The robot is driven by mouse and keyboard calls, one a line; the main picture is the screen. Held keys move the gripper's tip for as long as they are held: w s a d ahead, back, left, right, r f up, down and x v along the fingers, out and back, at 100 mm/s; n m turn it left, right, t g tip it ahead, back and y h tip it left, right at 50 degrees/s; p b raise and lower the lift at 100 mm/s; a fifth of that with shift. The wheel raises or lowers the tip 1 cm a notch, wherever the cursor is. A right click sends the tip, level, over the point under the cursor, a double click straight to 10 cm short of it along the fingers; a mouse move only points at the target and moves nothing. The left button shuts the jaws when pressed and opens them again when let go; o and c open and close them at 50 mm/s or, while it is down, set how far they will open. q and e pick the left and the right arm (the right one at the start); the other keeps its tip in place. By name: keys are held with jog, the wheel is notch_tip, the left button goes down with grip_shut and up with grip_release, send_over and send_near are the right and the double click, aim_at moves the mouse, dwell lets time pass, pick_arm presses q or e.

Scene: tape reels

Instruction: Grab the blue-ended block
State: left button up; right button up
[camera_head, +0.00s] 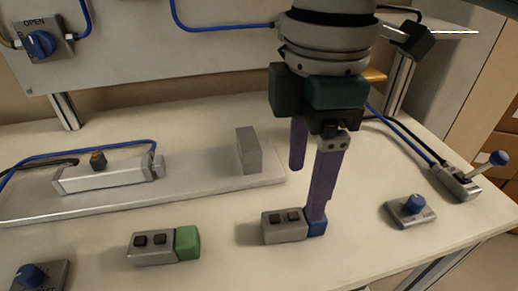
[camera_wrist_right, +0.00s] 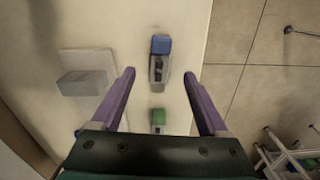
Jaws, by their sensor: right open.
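The blue-ended block (camera_head: 284,227) lies on the table at front centre, grey with two dark buttons, its blue end to the right. In the right wrist view the blue-ended block (camera_wrist_right: 160,60) lies in line with the gap between the fingers, clear of both. My right gripper (camera_head: 307,196) is open, pointing down with purple fingers. In the head view its nearer finger covers part of the blue end; its height above the table is hard to tell. The right wrist view shows my right gripper (camera_wrist_right: 159,75) empty. My left gripper is not in view.
A green-ended block (camera_head: 165,246) lies to the left. A grey plate (camera_head: 215,184) behind carries an upright grey block (camera_head: 248,151) and a cylinder-like device (camera_head: 108,175). Blue-knob boxes stand at front left (camera_head: 38,277) and right (camera_head: 410,210). A lever switch (camera_head: 457,182) is at far right.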

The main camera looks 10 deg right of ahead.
aim_at(295, 218)
jog(key=f, duration=0.6)
jog(key=shift+a+f+b, duration=0.2)
jog(key=shift+f+b, duration=0.1)
grip_shut()
dwell(0.4)
